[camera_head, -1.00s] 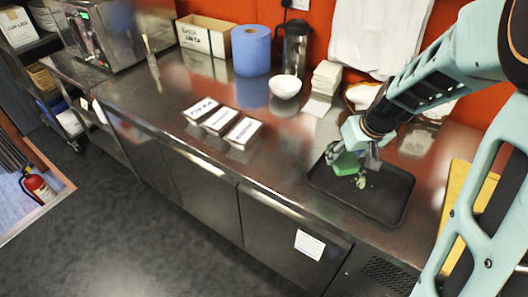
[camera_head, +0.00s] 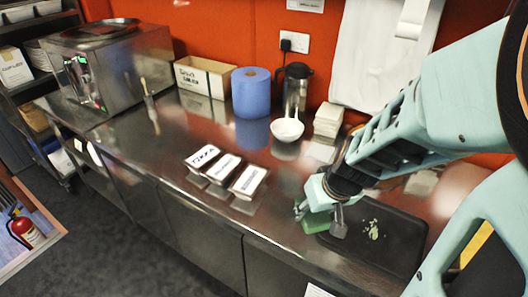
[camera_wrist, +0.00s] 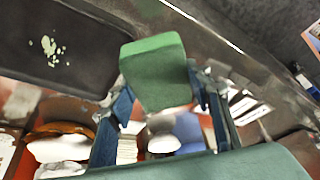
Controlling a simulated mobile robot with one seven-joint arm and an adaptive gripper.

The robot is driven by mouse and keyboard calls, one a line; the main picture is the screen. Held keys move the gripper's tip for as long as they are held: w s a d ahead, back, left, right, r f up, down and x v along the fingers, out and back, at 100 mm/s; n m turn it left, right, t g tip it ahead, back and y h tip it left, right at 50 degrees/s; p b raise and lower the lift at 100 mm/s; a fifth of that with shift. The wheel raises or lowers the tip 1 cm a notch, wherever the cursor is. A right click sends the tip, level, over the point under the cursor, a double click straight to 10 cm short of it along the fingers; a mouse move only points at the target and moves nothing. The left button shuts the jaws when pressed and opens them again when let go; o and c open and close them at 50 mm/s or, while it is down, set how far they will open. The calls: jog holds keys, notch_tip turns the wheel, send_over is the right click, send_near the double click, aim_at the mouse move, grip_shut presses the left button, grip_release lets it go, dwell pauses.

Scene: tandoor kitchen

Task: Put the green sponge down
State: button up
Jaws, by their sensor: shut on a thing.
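The green sponge (camera_head: 316,225) is a small block held at the left edge of the black tray (camera_head: 398,254). My gripper (camera_head: 322,213) is shut on it. In the wrist view the sponge (camera_wrist: 153,72) sits between the two fingers, in front of the steel counter edge, with the tray (camera_wrist: 85,25) to its left. I cannot tell whether its underside touches the tray rim or the counter. Pale green scraps (camera_head: 373,229) lie on the tray.
Three labelled containers (camera_head: 222,168) stand in a row left of the sponge. A white bowl (camera_head: 286,129), a blue paper roll (camera_head: 251,93), a steel flask (camera_head: 297,85) and a stack of white napkins (camera_head: 328,118) stand behind. Bare steel counter (camera_head: 277,195) lies between containers and tray.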

jog(key=shift+a, duration=0.3)
jog(key=shift+w+f, duration=0.2)
jog(key=shift+w, duration=0.15)
send_near(289, 205)
jog(key=shift+w+a+f+b, duration=0.1)
jog(key=shift+w+f+b, duration=0.65)
jog(key=shift+b, duration=0.5)
jog(key=shift+f, duration=0.3)
jog(key=shift+s+b+x, duration=0.15)
jog(key=shift+b+x, duration=0.55)
jog(key=shift+x, duration=0.2)
jog(key=shift+s+b+x, duration=0.2)
jog(key=shift+b+x, duration=0.45)
jog(key=shift+x, duration=0.2)
jog(key=shift+f, duration=0.2)
